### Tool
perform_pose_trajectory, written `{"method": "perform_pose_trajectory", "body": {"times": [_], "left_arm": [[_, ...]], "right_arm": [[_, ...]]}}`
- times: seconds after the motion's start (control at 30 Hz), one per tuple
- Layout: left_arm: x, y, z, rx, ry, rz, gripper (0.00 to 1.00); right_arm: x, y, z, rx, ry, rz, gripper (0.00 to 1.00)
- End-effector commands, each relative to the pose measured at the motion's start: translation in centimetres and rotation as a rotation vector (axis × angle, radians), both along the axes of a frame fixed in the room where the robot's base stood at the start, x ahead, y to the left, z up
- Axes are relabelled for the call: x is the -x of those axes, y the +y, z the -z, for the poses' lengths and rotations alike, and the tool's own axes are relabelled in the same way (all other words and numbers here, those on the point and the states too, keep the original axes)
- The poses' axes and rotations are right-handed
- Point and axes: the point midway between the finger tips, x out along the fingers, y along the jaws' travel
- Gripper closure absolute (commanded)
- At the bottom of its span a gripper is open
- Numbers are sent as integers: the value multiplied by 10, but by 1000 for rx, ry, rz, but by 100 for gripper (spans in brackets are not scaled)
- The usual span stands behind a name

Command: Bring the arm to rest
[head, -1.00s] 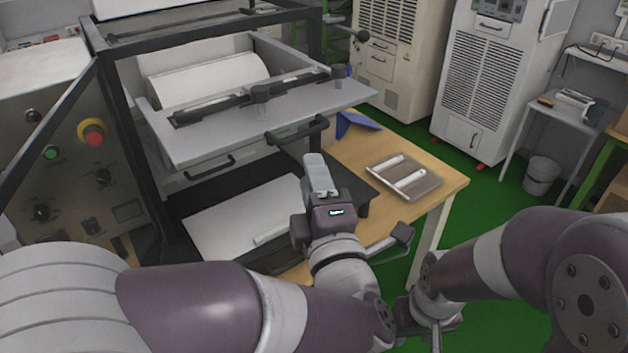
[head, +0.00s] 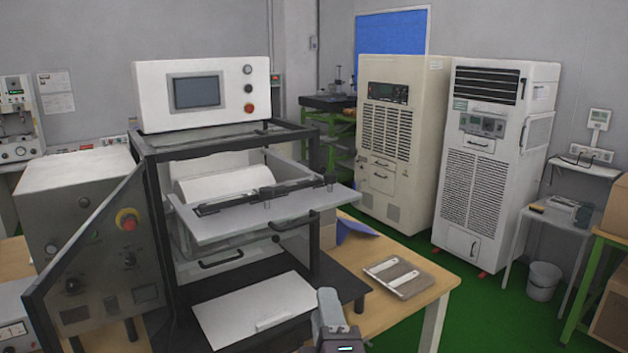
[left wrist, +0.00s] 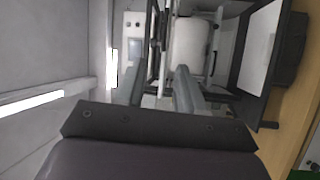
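My left gripper (head: 328,305) shows at the bottom middle of the head view, with most of its arm below the picture. It is above the front of the wooden table, near the white lower panel of the machine. In the left wrist view my left gripper (left wrist: 158,76) has its two grey fingers apart with nothing between them. That view looks towards the machine with its white roller (left wrist: 190,45). My right arm and gripper are outside the frames.
The dark-framed test machine (head: 300,140) has its grey tray (head: 262,212) out. Two cabinets (head: 492,150) stand behind.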

Motion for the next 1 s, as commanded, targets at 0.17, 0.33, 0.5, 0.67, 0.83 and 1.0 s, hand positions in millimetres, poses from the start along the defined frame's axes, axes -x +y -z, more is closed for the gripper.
{"method": "perform_pose_trajectory", "body": {"times": [0.17,0.33,0.5,0.67,0.83,1.0], "left_arm": [[-24,3,18,-144,113,87,62],[-43,13,50,-351,279,211,62],[-42,46,107,-645,546,396,62],[7,113,175,-959,922,663,62],[86,179,213,-1140,1258,945,62],[117,200,219,-1179,1369,1053,62]], "right_arm": [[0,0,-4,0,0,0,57],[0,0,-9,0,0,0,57],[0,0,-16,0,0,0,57],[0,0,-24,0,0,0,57],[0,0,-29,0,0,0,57],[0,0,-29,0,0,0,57]]}}
